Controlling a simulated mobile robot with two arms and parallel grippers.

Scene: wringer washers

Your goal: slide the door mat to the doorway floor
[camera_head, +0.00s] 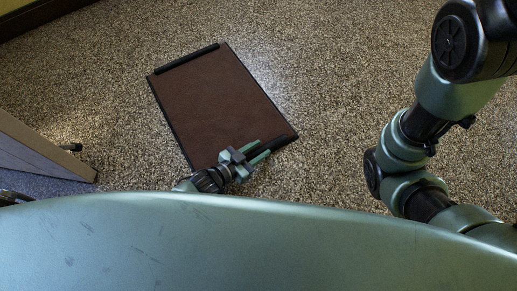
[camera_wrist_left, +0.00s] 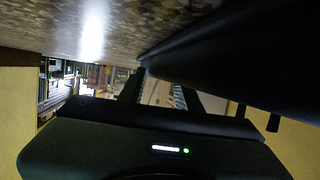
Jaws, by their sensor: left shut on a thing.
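The door mat (camera_head: 222,98) is a brown rectangle with a dark border and a raised black bar along its far and near ends. It lies flat on the speckled floor, turned at a slant, in the head view. My left gripper (camera_head: 262,153) is at the mat's near end, shut on the black bar there. In the left wrist view a large dark shape, likely the mat's edge bar (camera_wrist_left: 235,50), fills the upper right by the fingers. My right gripper is out of view; only my right arm shows at the right. I cannot tell which floor area is the doorway.
A door-like panel (camera_head: 40,150) with a dark handle stands at the left, with bluish floor (camera_head: 40,182) below it. A dark baseboard (camera_head: 40,15) runs along the wall at the top left. The speckled floor (camera_head: 330,70) around the mat is clear.

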